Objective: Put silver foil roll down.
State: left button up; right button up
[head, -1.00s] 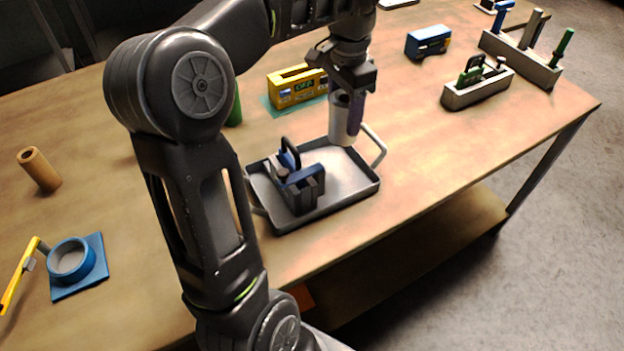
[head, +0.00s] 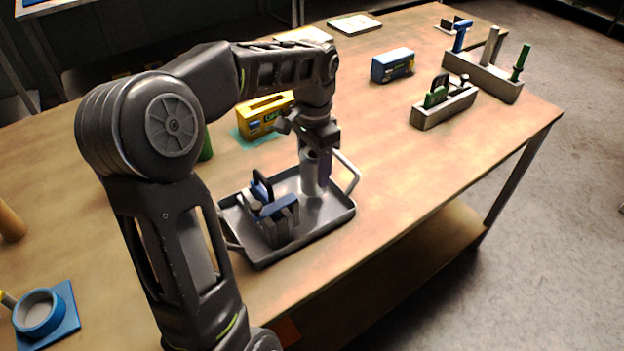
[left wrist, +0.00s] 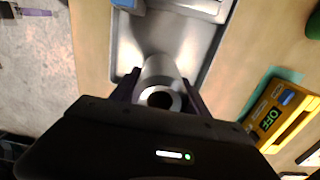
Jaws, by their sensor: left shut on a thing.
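The silver foil roll (head: 311,176) stands upright at the back right part of the grey metal tray (head: 262,258). My left gripper (head: 318,160) is shut on the upper part of the roll from above. In the left wrist view the roll (left wrist: 160,72) sits between the two fingers, its open end facing the camera and the tray floor (left wrist: 190,45) behind it. I cannot tell for sure whether its lower end touches the tray. My right gripper is not in view.
A blue and grey die block (head: 278,212) with a black handle stands in the tray's left part. A yellow device (head: 262,118) on a teal mat is behind the tray. Toolholders (head: 442,108) stand at the right. The table right of the tray is clear.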

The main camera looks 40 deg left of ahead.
aim_at(314, 178)
pick_arm(q)
jog(key=shift+f, duration=1.85)
jog(key=shift+f, duration=0.1)
jog(key=o, duration=1.6)
notch_tip(314, 178, up, 12)
jog(key=shift+r+p, duration=0.15)
jog(key=shift+p, duration=0.6)
